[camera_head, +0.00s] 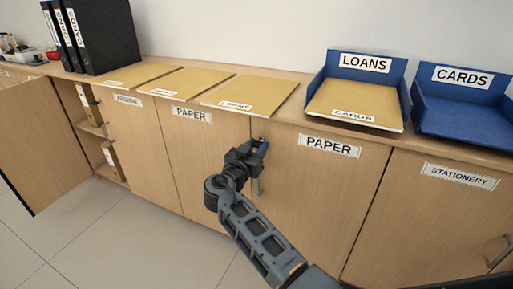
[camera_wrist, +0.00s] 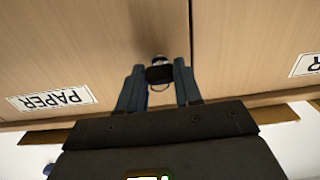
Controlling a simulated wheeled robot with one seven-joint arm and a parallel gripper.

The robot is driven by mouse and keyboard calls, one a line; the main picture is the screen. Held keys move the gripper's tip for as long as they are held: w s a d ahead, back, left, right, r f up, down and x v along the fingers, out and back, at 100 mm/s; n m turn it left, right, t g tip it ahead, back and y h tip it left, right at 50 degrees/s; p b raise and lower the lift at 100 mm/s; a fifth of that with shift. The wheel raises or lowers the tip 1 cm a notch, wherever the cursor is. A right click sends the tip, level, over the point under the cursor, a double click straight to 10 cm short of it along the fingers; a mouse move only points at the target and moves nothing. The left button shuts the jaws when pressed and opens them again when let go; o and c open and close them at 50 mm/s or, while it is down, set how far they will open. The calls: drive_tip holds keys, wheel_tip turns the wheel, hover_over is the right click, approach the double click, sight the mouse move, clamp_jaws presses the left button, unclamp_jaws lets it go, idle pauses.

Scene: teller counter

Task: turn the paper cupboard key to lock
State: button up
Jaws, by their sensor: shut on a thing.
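The paper cupboard has two closed wooden doors, a left door (camera_head: 195,165) and a right door (camera_head: 310,200), each with a PAPER label. My gripper (camera_head: 260,147) is at the upper part of the cupboard, close to the seam between the doors. In the wrist view, my gripper (camera_wrist: 159,82) is shut on the black head of the key (camera_wrist: 159,73), with one finger on each side. A small silver lock (camera_wrist: 159,58) shows just beyond the key head. The key's shaft is hidden. The key cannot be made out in the head view.
Tan folders (camera_head: 245,92) lie on the counter above, beside blue LOANS (camera_head: 367,65) and CARDS (camera_head: 465,105) trays. An open cupboard door (camera_head: 40,140) stands far left. The tiled floor (camera_head: 110,235) at front left is clear.

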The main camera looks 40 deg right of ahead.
drive_tip(key=shift+n, duration=0.3)
drive_tip(key=n, duration=0.8)
drive_tip(key=shift+n, duration=0.3)
drive_tip(key=n+p, duration=0.2)
drive_tip(key=n, duration=0.2)
drive_tip(key=n+p, duration=0.2)
drive_tip(key=n, duration=0.2)
drive_tip(key=shift+f+n, duration=0.1)
drive_tip(key=shift+n, duration=0.3)
drive_tip(key=o, duration=1)
drive_tip(key=shift+o, duration=0.2)
drive_tip(key=shift+a, duration=0.15)
